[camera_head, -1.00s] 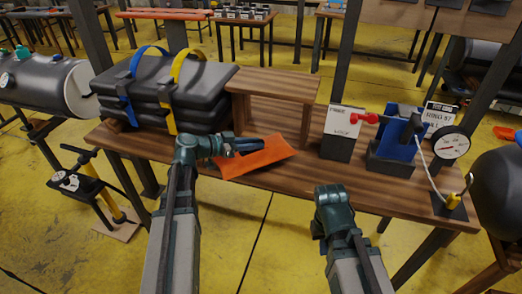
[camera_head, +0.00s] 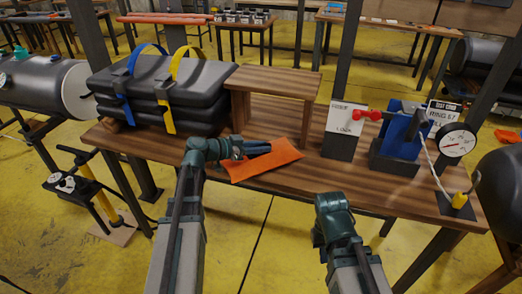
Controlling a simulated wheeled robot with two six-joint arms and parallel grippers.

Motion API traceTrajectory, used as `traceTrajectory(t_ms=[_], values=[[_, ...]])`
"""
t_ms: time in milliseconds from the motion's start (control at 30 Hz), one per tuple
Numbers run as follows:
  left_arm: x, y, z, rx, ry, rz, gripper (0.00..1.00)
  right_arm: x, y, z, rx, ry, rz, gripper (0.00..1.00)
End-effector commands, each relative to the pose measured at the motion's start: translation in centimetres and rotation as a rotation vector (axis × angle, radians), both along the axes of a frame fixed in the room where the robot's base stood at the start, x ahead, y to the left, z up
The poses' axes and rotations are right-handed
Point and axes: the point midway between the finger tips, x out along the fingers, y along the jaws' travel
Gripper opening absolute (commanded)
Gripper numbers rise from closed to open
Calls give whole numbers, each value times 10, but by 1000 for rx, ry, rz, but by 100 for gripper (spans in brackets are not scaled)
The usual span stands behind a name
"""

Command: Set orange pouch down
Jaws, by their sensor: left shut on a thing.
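The orange pouch (camera_head: 277,162) is a flat orange piece at the front middle of the wooden workbench (camera_head: 305,186). It looks nearly flat over the bench top, near the front edge; I cannot tell whether it rests fully on the wood. My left gripper (camera_head: 258,149) reaches in from the left and is shut on the pouch at its back left side, its fingers partly covering it. My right gripper (camera_head: 333,198) is low, in front of the bench's front edge and right of the pouch. Its fingers are hidden behind its own wrist.
A strapped stack of dark folded boats (camera_head: 190,93) stands at the back left. A small wooden shelf (camera_head: 275,82) stands behind the pouch. A white labelled sign (camera_head: 345,118), a blue pump-like device (camera_head: 403,136) and a pressure gauge (camera_head: 457,143) stand at right. Bench wood right of the pouch is bare.

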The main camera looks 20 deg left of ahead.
Motion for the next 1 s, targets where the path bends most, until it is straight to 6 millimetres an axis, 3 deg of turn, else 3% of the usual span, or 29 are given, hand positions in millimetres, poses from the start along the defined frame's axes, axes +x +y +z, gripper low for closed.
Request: traceTrajectory(t_ms=[233,267,400,767,1000], values=[[0,0,-4,-1,0,0,0,0,0,-4,0,0,0,0],[0,0,-3,0,0,0,28,0,0,-3,0,0,0,0],[0,0,-2,0,0,0,54,0,0,-2,0,0,0,0],[0,0,2,0,0,0,55,0,0,2,0,0,0,0],[-26,28,16,0,0,5,55,0,0,16,0,0,0,0]])
